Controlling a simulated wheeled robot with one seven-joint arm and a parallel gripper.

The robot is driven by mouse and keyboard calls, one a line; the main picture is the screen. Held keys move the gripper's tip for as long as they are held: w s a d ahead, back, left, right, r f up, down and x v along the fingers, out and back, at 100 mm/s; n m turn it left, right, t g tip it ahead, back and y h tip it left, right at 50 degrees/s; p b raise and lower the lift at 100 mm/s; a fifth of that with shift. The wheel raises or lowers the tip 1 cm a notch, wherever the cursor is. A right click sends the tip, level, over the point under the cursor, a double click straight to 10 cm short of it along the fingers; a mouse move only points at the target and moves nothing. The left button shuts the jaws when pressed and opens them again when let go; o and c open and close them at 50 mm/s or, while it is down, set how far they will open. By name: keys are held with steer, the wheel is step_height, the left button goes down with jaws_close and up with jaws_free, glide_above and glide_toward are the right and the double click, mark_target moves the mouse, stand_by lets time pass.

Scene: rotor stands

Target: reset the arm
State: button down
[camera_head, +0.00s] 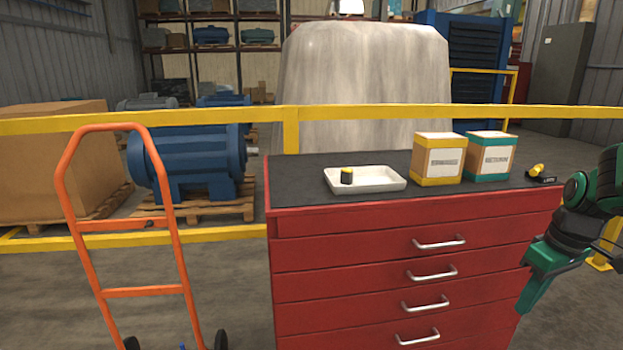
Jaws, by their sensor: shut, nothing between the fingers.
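My arm comes in from the right edge of the head view, in green and black. My gripper (528,297) hangs at its end in front of the right side of the red drawer cabinet (345,245), below the level of the dark top. It is shut and I see nothing held in it. It is clear of the things on the cabinet top.
On the cabinet top are a white tray (382,185) holding a small black-and-yellow cylinder (347,176), a yellow-trimmed box (439,160), a teal-trimmed box (490,157) and a small black holder with a yellow piece (539,173). An orange hand truck (140,292) stands left. A yellow rail runs behind.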

steer(key=s+a+m, duration=0.2)
steer(key=s+m, duration=0.2)
steer(key=s, duration=0.5)
steer(key=s+a+r+m+g, duration=0.1)
steer(key=s+a+m, duration=0.2)
steer(key=s, duration=0.6)
steer(key=m, duration=0.2)
steer(key=shift+r+m+h, duration=0.2)
steer(key=shift+m+h, duration=0.1)
steer(key=shift+h, duration=0.1)
steer(key=shift+w, duration=0.1)
steer(key=shift+w+f, duration=0.25)
steer(key=shift+w, duration=0.35)
steer(key=c, duration=2.4)
jaws_free()
steer(key=shift+c, duration=0.2)
